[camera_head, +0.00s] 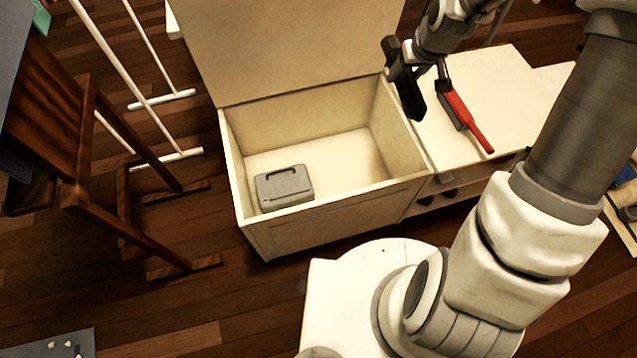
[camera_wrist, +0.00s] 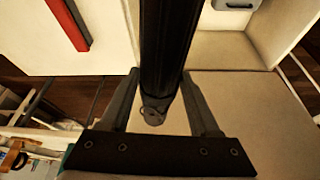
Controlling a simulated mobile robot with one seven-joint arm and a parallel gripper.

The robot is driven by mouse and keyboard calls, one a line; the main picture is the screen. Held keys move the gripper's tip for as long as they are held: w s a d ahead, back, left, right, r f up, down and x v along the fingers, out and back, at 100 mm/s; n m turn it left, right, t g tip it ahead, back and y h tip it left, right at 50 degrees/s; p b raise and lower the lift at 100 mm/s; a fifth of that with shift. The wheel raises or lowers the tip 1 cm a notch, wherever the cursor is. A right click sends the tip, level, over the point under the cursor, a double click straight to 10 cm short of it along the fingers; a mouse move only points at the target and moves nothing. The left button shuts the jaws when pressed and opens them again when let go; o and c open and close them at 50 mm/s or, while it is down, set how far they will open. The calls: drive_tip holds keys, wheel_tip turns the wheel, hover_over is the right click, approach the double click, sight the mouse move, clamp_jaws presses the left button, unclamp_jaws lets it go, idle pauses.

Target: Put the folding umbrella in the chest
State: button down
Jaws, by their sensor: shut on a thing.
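The folding umbrella (camera_wrist: 166,45) is a long black rod with a small loop at its near end. My gripper (camera_wrist: 160,108) is shut on it, with a finger on each side. In the head view my gripper (camera_head: 398,60) holds the umbrella (camera_head: 409,97) tilted downward above the right edge of the chest. The chest (camera_head: 325,218) is a cream box with its lid (camera_head: 290,45) raised at the back. A grey case (camera_head: 284,188) lies inside at the front left; the rest of the visible floor is bare. The case also shows at the top of the wrist view (camera_wrist: 236,4).
A red and dark long object (camera_head: 466,122) lies on the white cabinet (camera_head: 495,85) right of the chest. A wooden chair (camera_head: 60,120) and a white stand (camera_head: 145,100) are at the left. Dark wooden floor surrounds the chest.

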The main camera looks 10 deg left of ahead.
drive_tip(key=a+f+n+g+y+b, duration=0.1)
drive_tip(key=a+f+n+b, duration=0.1)
drive_tip(key=f, duration=1.4)
drive_tip(key=w+a+f+n+y+b, duration=0.1)
drive_tip(key=f+n, duration=0.4)
drive_tip(key=f, duration=1.2)
drive_tip(key=a+f+n+g+y+b, duration=0.1)
drive_tip(key=a+f+n+b, duration=0.2)
drive_tip(key=f, duration=1.4)
drive_tip(key=shift+w+a+g, duration=0.25)
drive_tip(key=shift+a+g, duration=0.05)
drive_tip(key=shift+a, duration=0.55)
drive_tip(key=shift+f+b, duration=0.8)
drive_tip(key=shift+f, duration=1.05)
drive_tip(key=shift+f, duration=0.2)
drive_tip(key=shift+c, duration=0.6)
unclamp_jaws()
